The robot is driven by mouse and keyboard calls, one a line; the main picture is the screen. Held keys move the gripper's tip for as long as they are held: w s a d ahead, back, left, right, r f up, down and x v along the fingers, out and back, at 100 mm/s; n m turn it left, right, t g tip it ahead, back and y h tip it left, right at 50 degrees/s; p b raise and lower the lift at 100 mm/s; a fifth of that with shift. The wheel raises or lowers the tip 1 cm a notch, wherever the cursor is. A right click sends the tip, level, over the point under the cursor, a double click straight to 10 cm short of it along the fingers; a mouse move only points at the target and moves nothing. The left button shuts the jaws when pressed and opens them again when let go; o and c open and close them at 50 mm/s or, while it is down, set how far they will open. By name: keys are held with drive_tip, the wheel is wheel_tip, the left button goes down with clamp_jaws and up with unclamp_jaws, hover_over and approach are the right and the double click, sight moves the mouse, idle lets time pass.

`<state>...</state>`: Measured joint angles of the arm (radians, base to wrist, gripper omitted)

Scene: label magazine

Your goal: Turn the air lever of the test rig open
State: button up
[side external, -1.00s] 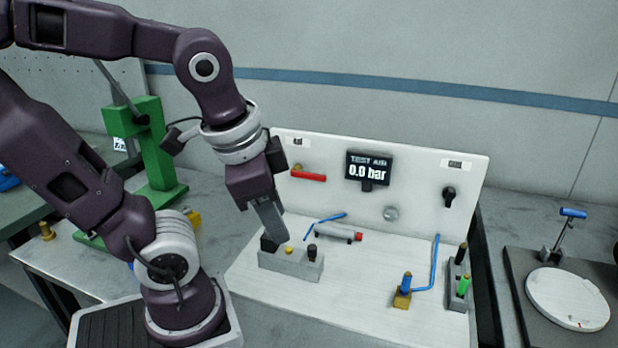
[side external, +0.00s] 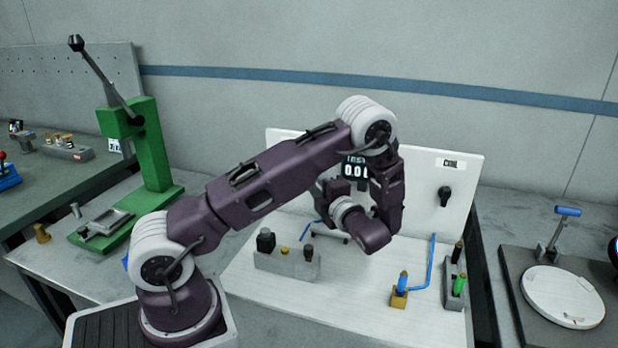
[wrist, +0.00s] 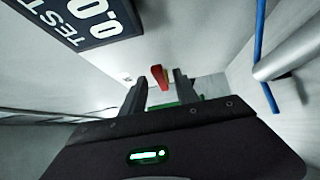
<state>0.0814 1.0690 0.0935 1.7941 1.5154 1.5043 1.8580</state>
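The air lever, a red handle (wrist: 157,76), shows in the wrist view just beyond and between my fingertips. My gripper (wrist: 159,90) is open, with a clear gap between its two dark fingers. I see no contact with the lever. In the side view my arm hides the red lever and my fingers. The test rig's white back panel (side external: 462,215) carries a dark display (side external: 355,170), partly covered by my wrist. The display also shows in the wrist view (wrist: 95,22), tilted, reading 0.0.
A grey block with black and brass pegs (side external: 285,263) stands on the rig's base. A blue pipe (side external: 433,262) and a black knob (side external: 445,196) are to the right. In the wrist view, a blue rod (wrist: 259,45) and a grey cylinder (wrist: 288,58) lie at the right.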

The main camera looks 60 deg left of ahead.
drive_tip(key=shift+a, duration=1.55)
clamp_jaws()
